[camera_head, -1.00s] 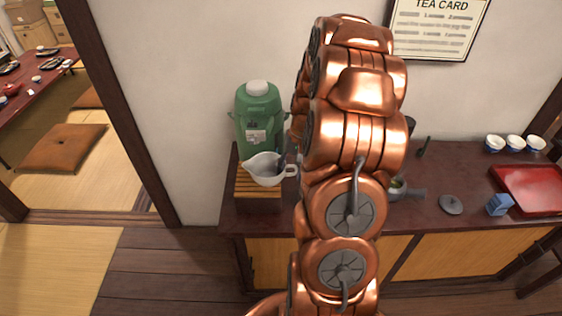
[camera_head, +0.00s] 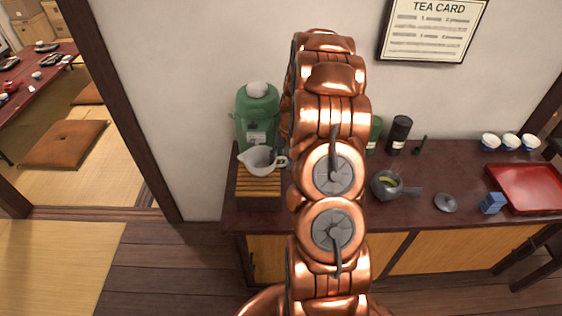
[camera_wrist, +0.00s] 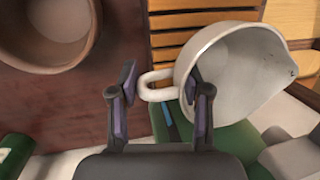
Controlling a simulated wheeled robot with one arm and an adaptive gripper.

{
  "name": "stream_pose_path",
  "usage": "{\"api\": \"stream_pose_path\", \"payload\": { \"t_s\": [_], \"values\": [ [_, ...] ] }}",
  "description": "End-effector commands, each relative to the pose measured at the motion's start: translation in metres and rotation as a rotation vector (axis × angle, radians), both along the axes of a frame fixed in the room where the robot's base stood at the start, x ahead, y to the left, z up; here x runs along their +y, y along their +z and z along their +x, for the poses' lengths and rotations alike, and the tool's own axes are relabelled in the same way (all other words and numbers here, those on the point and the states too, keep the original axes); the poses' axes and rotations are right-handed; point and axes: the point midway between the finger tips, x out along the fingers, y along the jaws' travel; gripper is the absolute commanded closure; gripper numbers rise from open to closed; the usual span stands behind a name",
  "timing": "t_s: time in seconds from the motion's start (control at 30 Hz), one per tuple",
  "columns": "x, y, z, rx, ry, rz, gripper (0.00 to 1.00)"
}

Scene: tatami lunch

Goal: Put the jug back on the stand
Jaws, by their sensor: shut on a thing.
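The pale grey jug (camera_head: 262,161) has a spout on the left and a loop handle on the right. It appears upright over the back part of the slatted wooden stand (camera_head: 258,187), in front of the green dispenser. I cannot tell whether it touches the slats. In the wrist view the jug (camera_wrist: 240,70) is large at the right, with the slats of the stand (camera_wrist: 180,22) behind it. My gripper (camera_wrist: 160,86) has its fingers on either side of the jug's handle and is shut on it. In the head view my arm hides most of the gripper.
The green dispenser (camera_head: 257,115) stands right behind the stand.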

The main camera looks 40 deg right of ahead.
Motion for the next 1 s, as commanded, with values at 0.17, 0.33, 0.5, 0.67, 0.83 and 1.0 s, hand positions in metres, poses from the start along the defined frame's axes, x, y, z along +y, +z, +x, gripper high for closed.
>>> {"api": "stream_pose_path", "payload": {
  "t_s": [0.17, 0.33, 0.5, 0.67, 0.83, 1.0],
  "values": [
    [0.0, -0.01, 0.0, -0.001, 0.0, -0.001, 1.0],
    [0.0, -0.01, 0.0, -0.002, 0.001, -0.001, 1.0],
    [0.0, -0.014, 0.0, -0.002, 0.001, -0.001, 1.0],
    [0.0, -0.013, 0.0, -0.002, 0.001, -0.001, 0.38],
    [0.0, -0.013, 0.0, -0.002, 0.001, -0.001, 0.27],
    [0.0, -0.013, 0.0, -0.002, 0.001, -0.001, 0.27]
  ]
}}
